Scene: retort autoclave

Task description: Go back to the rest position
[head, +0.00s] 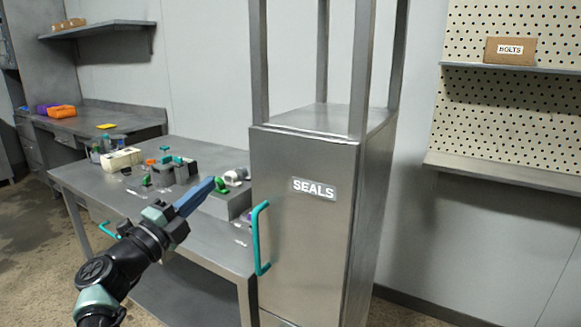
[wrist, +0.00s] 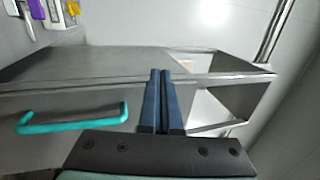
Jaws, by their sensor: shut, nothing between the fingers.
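My gripper (head: 211,184) is shut and empty, its two blue fingers pressed together. In the head view it is raised in front of the metal table, to the left of the SEALS cabinet (head: 300,230). The cabinet door looks closed, and its teal handle (head: 260,238) is free of the fingers. In the wrist view the fingertips (wrist: 160,73) show together at the middle, with a teal handle (wrist: 72,118) to their left, apart from them.
The table (head: 90,182) carries several small parts, blocks and a pale box (head: 122,160). A bench (head: 125,120) with an orange bin (head: 61,112) stands at the back left. A BOLTS box (head: 510,50) sits on a right wall shelf. Metal posts rise from the cabinet top.

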